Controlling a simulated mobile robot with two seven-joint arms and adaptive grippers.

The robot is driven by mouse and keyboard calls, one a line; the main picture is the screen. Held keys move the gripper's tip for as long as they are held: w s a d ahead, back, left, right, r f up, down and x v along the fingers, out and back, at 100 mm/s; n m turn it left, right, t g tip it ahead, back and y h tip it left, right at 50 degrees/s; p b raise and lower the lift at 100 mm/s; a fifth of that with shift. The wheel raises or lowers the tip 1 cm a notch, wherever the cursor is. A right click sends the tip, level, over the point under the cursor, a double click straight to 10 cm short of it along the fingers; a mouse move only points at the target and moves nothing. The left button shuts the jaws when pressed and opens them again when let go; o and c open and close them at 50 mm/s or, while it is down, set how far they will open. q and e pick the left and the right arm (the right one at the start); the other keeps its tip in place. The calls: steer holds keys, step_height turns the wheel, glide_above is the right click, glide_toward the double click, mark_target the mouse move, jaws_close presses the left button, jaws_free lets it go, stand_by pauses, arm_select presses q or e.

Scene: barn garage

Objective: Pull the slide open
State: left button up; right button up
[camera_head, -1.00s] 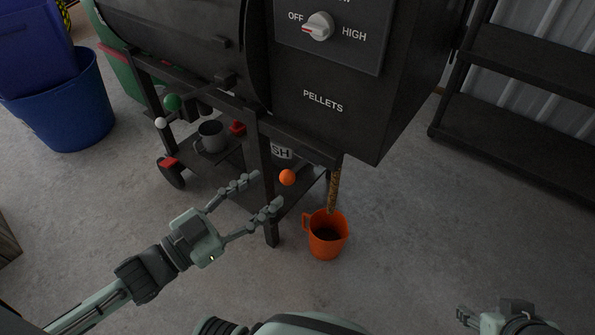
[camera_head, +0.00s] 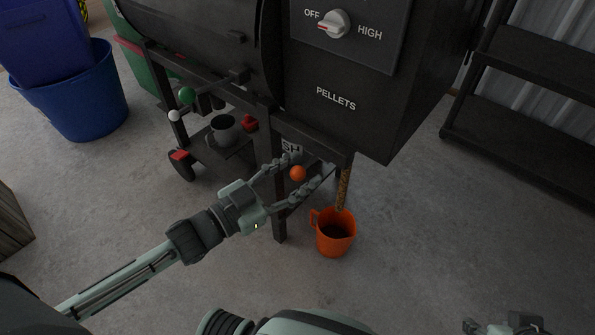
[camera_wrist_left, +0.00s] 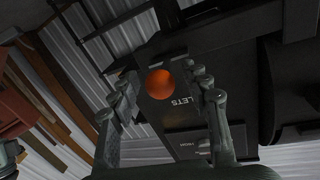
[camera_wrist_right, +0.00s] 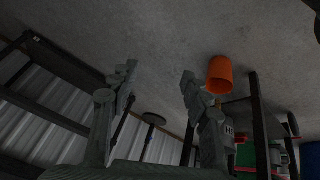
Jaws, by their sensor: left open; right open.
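An orange ball knob (camera_head: 298,173) sits below the pellet hopper (camera_head: 340,130) of a black grill. My left gripper (camera_head: 309,167) is open, with one finger on each side of the knob. In the left wrist view the knob (camera_wrist_left: 160,84) shows between the two fingers, with a gap on both sides and no clear contact. The part behind the knob is mostly hidden. A brown speckled column (camera_head: 343,188) runs from under the hopper down to an orange mug (camera_head: 335,240) on the floor. My right gripper (camera_wrist_right: 158,76) is open and empty, low at the right.
A grill leg (camera_head: 279,215) stands close to my left gripper. Green (camera_head: 187,95) and white (camera_head: 174,116) ball knobs and a grey mug (camera_head: 223,130) are further left. A blue tub (camera_head: 85,105) stands at far left, black shelving (camera_head: 520,130) at right. The front floor is clear.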

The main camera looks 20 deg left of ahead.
mark_target(294, 179)
arm_select(q)
steer(key=shift+c, duration=0.6)
jaws_close()
steer(key=shift+s, duration=0.2)
steer(key=shift+p+v, duration=0.9)
steer(key=shift+v, duration=0.3)
steer(key=shift+s+d, duration=0.1)
steer(key=shift+d, duration=0.1)
steer(key=shift+o, duration=0.6)
jaws_free()
steer(key=shift+s+a, duration=0.1)
arm_select(e)
steer(key=s+d+f+g, duration=0.2)
steer(key=f, duration=0.1)
steer(key=shift+s+d, duration=0.1)
steer(key=shift+s, duration=0.2)
